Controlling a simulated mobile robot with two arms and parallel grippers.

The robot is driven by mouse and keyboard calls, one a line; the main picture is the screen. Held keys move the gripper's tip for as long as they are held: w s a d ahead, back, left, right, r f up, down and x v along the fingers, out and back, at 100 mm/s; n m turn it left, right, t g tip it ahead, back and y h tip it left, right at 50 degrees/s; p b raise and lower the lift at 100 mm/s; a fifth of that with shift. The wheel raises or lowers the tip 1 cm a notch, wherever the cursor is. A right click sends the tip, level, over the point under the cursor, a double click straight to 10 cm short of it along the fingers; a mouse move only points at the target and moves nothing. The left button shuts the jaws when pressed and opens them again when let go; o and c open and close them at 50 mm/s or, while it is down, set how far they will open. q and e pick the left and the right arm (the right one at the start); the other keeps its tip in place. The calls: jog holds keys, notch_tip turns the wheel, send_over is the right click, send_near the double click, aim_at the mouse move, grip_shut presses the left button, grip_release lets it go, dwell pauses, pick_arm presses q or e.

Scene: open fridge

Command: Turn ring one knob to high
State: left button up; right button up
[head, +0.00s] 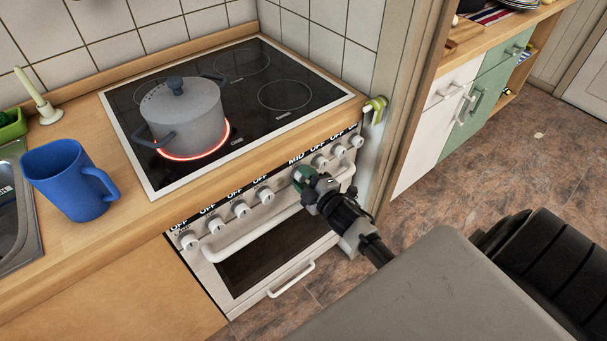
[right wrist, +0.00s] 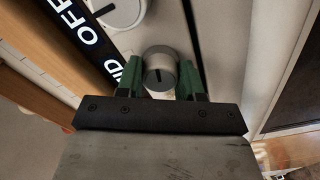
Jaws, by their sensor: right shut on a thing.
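The stove (head: 250,140) has a row of white round knobs along its front panel. My right gripper (head: 303,177) is at a knob near the middle of the row, under the label MID (head: 296,160). In the right wrist view its green fingers (right wrist: 172,80) stand on both sides of that knob (right wrist: 159,72), shut on it. The knob has a dark pointer line. The other labels I can read say OFF. A ring glows red (head: 224,138) under the grey pot at the front left of the hob. My left gripper is not in view.
The lidded grey pot (head: 186,108) stands on the hob. A blue mug (head: 66,180) is on the wooden counter at left. The oven handle (head: 250,238) runs just below the knobs. A wooden post (head: 405,90) rises right of the stove.

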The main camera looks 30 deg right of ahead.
jog(key=m+p, duration=0.1)
jog(key=m, duration=0.3)
jog(key=shift+m+p, duration=0.3)
jog(key=m+p, duration=0.1)
jog(key=m, duration=0.3)
jog(key=shift+m, duration=0.4)
jog(key=o, duration=0.9)
jog(key=shift+o, duration=0.2)
jog(key=s, duration=1.1)
jog(key=shift+d, duration=0.45)
jog(key=shift+w, duration=0.1)
